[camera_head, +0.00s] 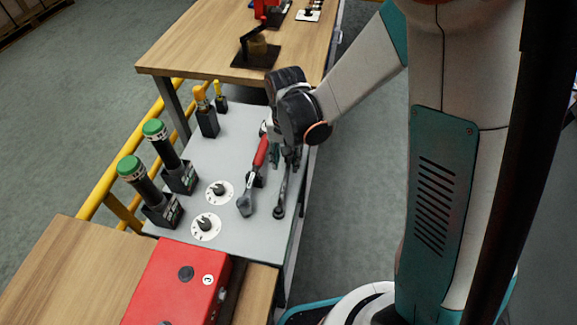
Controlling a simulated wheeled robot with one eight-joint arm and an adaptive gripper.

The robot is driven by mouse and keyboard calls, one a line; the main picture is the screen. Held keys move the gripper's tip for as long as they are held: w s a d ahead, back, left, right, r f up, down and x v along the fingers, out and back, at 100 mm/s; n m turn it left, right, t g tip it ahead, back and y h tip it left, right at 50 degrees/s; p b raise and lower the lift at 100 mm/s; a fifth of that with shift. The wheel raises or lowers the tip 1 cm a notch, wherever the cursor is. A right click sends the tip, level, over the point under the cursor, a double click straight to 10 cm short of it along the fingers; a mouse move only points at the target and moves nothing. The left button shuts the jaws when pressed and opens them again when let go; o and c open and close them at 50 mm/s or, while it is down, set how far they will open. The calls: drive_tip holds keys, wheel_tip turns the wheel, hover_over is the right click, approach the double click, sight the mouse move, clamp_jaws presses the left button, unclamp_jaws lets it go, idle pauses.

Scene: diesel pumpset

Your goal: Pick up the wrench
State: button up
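A dark metal wrench (281,193) lies lengthwise on the grey panel top, with its rounded end towards the front and its far end hidden under my gripper. Beside it on the left lies a red-handled tool (260,154) with a grey metal head. My gripper (286,160) points down over the far part of the wrench, close to the red handle. Its fingers are small and dark here. I cannot tell whether they are apart, shut or touching the wrench.
A red box (178,283) stands in front. A wooden table (198,46) is behind, and a yellow rail (102,190) runs on the left.

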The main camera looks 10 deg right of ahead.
sight(288, 166)
drive_tip(key=f, duration=0.1)
drive_tip(key=f+b, duration=0.1)
drive_tip(key=f, duration=0.1)
drive_tip(key=f+b, duration=0.1)
drive_tip(key=shift+w+d+f, duration=0.2)
drive_tip(key=shift+d+f, duration=0.1)
drive_tip(key=shift+f, duration=0.1)
drive_tip(key=shift+r, duration=0.1)
drive_tip(key=shift+c, duration=0.3)
clamp_jaws()
